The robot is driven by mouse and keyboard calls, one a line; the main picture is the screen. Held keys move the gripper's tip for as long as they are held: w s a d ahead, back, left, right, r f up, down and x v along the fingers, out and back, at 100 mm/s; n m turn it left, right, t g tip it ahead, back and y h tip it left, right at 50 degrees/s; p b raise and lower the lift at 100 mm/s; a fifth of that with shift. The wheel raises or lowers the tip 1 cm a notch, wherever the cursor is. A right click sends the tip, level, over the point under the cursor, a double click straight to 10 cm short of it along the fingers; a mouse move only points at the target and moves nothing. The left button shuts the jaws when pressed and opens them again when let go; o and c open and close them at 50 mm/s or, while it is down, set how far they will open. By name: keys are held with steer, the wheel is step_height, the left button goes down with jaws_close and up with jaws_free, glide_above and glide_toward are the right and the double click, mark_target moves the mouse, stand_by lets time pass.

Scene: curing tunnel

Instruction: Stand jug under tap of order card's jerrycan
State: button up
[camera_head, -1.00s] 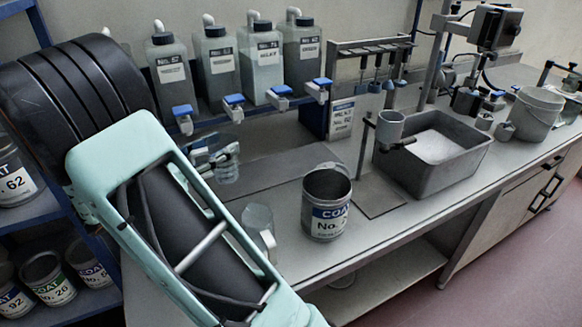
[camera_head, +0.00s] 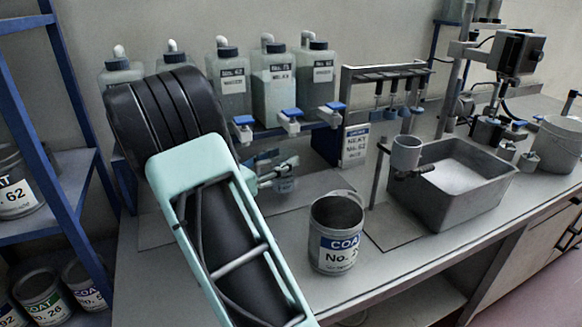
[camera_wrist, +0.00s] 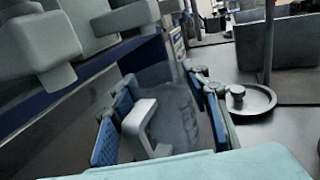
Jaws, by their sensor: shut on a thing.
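My gripper (camera_head: 272,168) is shut on a clear jug (camera_head: 284,186), upright, low in front of the jerrycan row. In the wrist view the jug (camera_wrist: 185,118) and its pale handle (camera_wrist: 140,125) are between the blue finger pads. Several jerrycans stand in a row on a blue-edged rack, including one (camera_head: 230,85), one (camera_head: 272,92) and one at the right (camera_head: 318,80). Blue-handled taps (camera_head: 243,128) (camera_head: 291,120) (camera_head: 331,112) stick out in front. The card (camera_head: 356,146) on the blue box carries small print I cannot read surely. My arm hides the left taps.
An open COAT can (camera_head: 336,240) stands on the bench right of my arm. Behind it are a stand with a grey cup (camera_head: 406,152) and a grey basin (camera_head: 445,190). A bucket (camera_head: 562,143) is far right. Cans fill the blue shelf (camera_head: 60,180) at left.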

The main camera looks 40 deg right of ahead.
mark_target(290, 154)
steer(key=d, duration=0.3)
steer(key=shift+w+d, duration=0.2)
steer(key=shift+w, duration=0.05)
steer(key=f, duration=0.2)
steer(key=f+b, duration=0.1)
steer(key=shift+w+d+f, duration=0.15)
steer(key=shift+d+f, duration=0.2)
steer(key=shift+r, duration=0.1)
steer(key=o, duration=1.1)
steer(key=shift+o, duration=0.2)
